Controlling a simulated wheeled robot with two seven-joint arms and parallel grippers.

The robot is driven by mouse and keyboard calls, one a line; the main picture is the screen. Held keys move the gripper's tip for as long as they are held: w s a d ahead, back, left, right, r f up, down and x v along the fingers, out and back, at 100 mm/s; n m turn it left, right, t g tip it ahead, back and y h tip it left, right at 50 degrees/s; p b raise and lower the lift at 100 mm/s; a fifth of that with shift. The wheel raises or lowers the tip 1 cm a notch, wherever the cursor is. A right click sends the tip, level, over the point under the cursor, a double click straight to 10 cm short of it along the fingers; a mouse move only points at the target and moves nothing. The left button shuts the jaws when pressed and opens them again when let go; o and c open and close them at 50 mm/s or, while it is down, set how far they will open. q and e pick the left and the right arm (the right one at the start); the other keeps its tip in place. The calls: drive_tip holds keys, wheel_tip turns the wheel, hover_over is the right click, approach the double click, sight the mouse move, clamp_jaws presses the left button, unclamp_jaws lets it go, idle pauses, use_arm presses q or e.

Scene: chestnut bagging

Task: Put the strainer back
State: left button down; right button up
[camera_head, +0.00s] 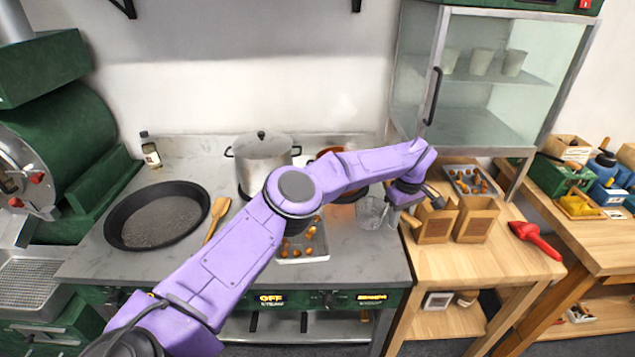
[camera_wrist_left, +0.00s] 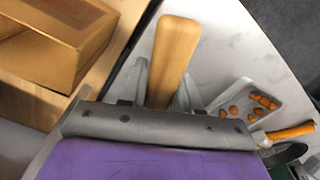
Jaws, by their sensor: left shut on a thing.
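The strainer (camera_head: 370,212) shows in the head view as a clear or wire-mesh bowl at the right end of the grey counter, just left of my left gripper (camera_head: 397,202). Whether it touches the counter I cannot tell. In the left wrist view my left gripper (camera_wrist_left: 163,88) is shut on the strainer's wooden handle (camera_wrist_left: 176,48), which sticks out between the two fingers. The strainer's bowl is hidden in that view. My right gripper is in neither view.
An orange pot (camera_head: 325,156) stands behind my arm, beside a steel pot (camera_head: 262,162). A chestnut tray (camera_head: 313,258) lies at the counter front. Two paper bags (camera_head: 437,226) and a red scoop (camera_head: 537,238) are on the wooden table. A black pan (camera_head: 157,215) sits left.

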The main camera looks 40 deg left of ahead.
use_arm(q)
drive_tip(key=shift+f, duration=0.3)
drive_tip(key=c, duration=0.7)
unclamp_jaws()
drive_tip(key=r+b, duration=0.1)
drive_tip(key=r, duration=0.4)
drive_tip(key=r+b, duration=0.1)
drive_tip(key=r, duration=0.4)
drive_tip(key=shift+s+d+r, duration=0.1)
drive_tip(key=shift+d+r, duration=0.1)
drive_tip(key=shift+r, duration=0.1)
